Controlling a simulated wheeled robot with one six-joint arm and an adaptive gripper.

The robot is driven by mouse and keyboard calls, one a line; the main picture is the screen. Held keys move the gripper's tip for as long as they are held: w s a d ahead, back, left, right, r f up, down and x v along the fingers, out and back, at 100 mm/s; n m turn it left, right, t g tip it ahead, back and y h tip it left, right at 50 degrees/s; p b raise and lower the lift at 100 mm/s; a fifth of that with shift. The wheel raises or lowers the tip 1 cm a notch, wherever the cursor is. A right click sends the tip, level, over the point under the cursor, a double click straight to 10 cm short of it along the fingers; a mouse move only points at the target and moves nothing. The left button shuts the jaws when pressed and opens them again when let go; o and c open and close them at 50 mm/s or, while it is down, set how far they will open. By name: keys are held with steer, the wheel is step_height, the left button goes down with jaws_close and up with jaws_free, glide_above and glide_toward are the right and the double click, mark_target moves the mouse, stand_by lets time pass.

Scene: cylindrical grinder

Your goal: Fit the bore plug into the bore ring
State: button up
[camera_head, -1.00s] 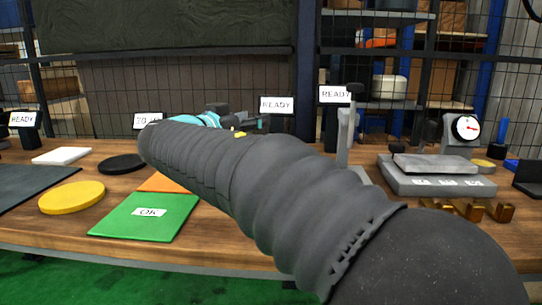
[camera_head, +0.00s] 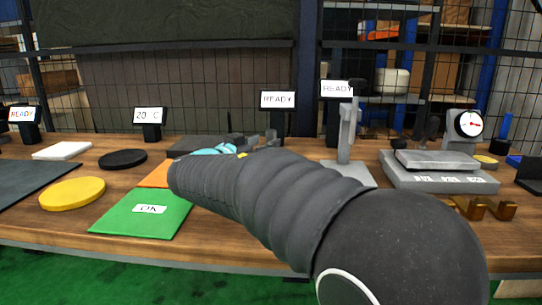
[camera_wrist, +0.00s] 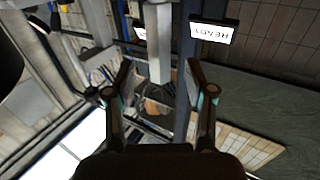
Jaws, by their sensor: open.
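My gripper (camera_wrist: 159,70) shows in the wrist view with its two dark fingers apart and nothing held between them. A pale grey upright post (camera_wrist: 158,45) shows between and beyond the fingertips; I cannot tell how far off it is. In the head view my arm crosses the middle of the bench and hides most of the gripper. I cannot make out the bore plug or the bore ring in either view; the arm may hide them.
A grey stand (camera_head: 347,145) rises right of my arm. Further right are a grey block fixture (camera_head: 438,177), a dial gauge (camera_head: 466,124) and brass V-shaped pieces (camera_head: 485,208). Left are a green OK mat (camera_head: 145,222), yellow disc (camera_head: 72,193) and black disc (camera_head: 123,159). READY signs (camera_head: 277,100) stand behind.

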mark_target(268, 140)
steer(key=shift+p+x, duration=0.3)
steer(key=shift+x, duration=1.6)
jaws_close()
steer(key=shift+r, duration=0.15)
